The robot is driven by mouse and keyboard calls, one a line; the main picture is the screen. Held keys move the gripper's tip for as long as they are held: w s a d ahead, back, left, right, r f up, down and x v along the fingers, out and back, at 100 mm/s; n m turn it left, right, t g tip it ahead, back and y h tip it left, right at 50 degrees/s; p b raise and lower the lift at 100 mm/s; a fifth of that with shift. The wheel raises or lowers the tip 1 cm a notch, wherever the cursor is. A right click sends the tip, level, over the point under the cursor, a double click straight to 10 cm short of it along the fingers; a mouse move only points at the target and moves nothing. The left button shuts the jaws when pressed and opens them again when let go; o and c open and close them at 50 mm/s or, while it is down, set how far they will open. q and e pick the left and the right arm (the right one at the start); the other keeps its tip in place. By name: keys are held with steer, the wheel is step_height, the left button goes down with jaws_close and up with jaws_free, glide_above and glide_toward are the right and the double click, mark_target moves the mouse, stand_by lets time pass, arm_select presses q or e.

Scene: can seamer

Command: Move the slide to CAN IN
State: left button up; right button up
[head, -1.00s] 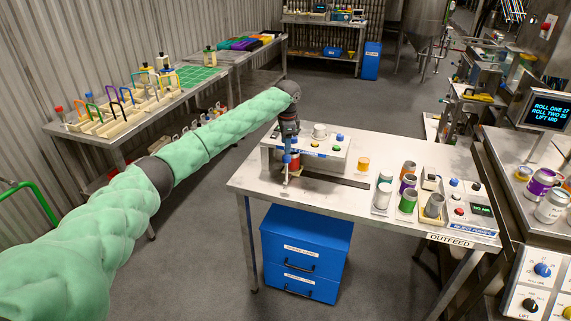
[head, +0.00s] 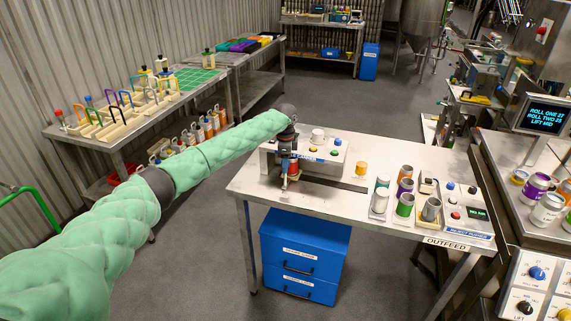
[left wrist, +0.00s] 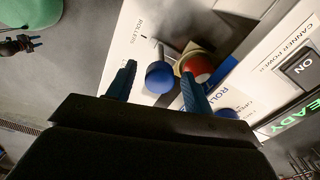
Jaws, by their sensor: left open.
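My left gripper (head: 288,183) reaches down at the left end of a white machine with a control panel (head: 312,153) on the steel table. In the left wrist view its two dark fingers (left wrist: 158,80) are open. A round blue knob (left wrist: 160,77) shows between the fingertips; I cannot tell whether they touch it. A red knob (left wrist: 200,67) is close beside the right fingertip. White panels there read "ROLLERS" and "CANNER POWER". I cannot tell which knob belongs to the slide, and no "CAN IN" mark is legible. My right gripper is not in view.
Several cans (head: 405,203) and a small reject panel (head: 455,210) stand on the right of the table (head: 330,202). A blue drawer cabinet (head: 304,252) is underneath. The table's front left is clear.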

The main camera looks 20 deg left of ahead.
arm_select(q)
steer(key=shift+f, duration=1.05)
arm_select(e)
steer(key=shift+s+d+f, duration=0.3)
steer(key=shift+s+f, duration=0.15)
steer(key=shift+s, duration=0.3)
